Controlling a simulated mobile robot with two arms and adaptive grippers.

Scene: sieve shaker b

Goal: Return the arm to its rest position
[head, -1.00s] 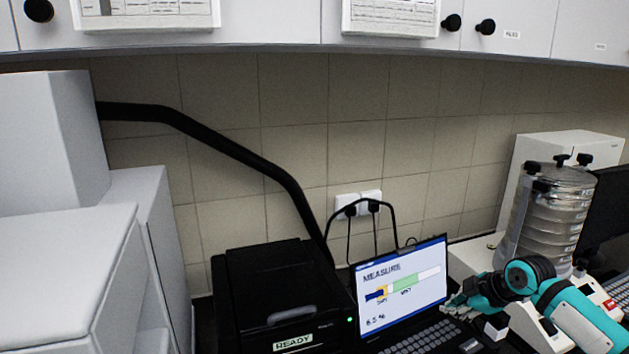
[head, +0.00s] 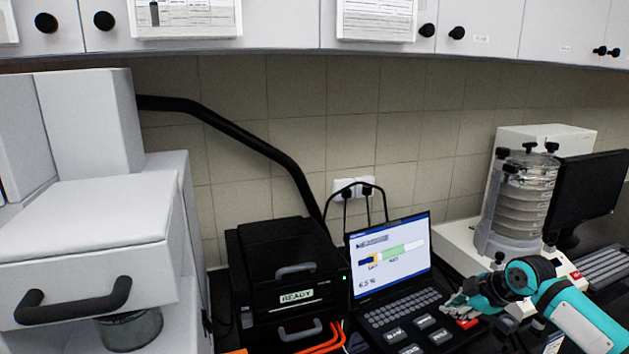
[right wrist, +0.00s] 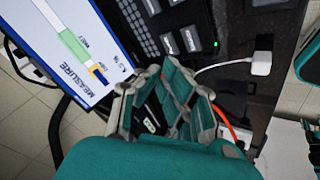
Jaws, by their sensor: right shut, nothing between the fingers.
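My right gripper (head: 455,303) is shut and empty. In the head view its teal and black arm comes in from the lower right, and the fingertips are over the right edge of the laptop keyboard area. In the right wrist view the gripper (right wrist: 172,85) points toward the black device with the laptop screen (right wrist: 75,50) at the upper left. I cannot tell whether the fingertips touch anything.
A laptop (head: 388,252) reads MEASURE, beside a black box (head: 285,255) labelled READY. A sieve stack (head: 522,205) and dark monitor (head: 592,190) stand behind my right arm. A white cabinet machine (head: 90,215) fills the left. Wall cupboards (head: 270,25) hang above.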

